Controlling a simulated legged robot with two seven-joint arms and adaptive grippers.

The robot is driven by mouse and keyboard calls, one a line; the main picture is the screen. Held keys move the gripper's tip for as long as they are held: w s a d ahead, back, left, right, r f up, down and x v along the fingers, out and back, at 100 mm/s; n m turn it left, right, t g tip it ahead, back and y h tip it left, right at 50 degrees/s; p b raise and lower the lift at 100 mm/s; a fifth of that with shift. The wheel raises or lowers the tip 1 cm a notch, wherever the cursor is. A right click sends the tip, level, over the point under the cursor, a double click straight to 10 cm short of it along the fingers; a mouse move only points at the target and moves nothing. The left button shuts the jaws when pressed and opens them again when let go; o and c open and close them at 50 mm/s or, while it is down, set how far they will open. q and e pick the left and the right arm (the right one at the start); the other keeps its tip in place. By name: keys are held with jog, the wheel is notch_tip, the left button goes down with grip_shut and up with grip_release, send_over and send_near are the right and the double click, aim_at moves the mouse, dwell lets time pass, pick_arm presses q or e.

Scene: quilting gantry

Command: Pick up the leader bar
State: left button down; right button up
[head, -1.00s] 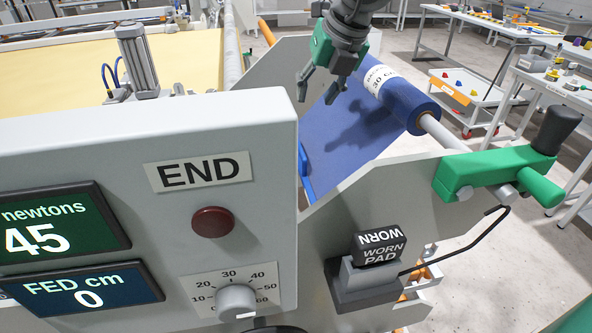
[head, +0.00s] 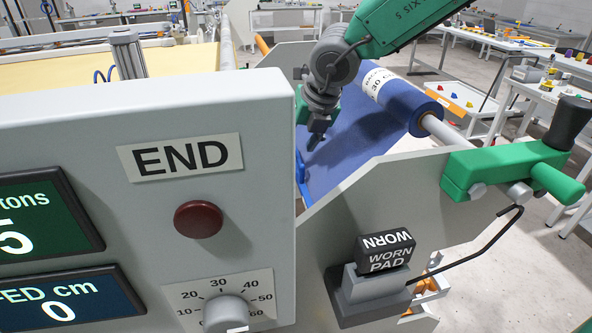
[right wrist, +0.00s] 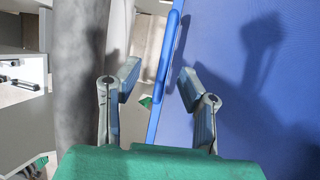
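The blue leader bar (head: 301,170) shows as a short strip at the near left edge of the blue cloth (head: 345,150), beside the grey panel. In the right wrist view the bar (right wrist: 168,68) runs lengthwise between my two fingers, along the cloth's edge. My right gripper (head: 312,142) is over this edge of the cloth, close to the bar. In the right wrist view the gripper (right wrist: 158,82) is open, with a finger on each side of the bar and nothing held. Whether a finger touches it I cannot tell. My left gripper is out of view.
A grey control panel (head: 255,215) with END label and red button (head: 198,219) stands at the left, close to the gripper. A green clamp (head: 500,172) with black knob is at the right, and a black WORN PAD block (head: 386,252) in front. The cloth roll (head: 412,108) lies behind.

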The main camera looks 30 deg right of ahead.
aim_at(298, 153)
jog(key=x, duration=0.4)
jog(key=shift+s+d+f, duration=0.1)
jog(key=shift+d+f, duration=0.05)
jog(key=shift+d, duration=0.25)
jog(key=shift+w+a+f, duration=0.15)
jog(key=shift+w+f, duration=0.05)
jog(key=shift+f, duration=0.05)
jog(key=shift+s+r, duration=0.1)
jog(key=shift+c, duration=0.3)
jog(key=shift+a, duration=0.1)
jog(key=c, duration=0.7)
grip_shut()
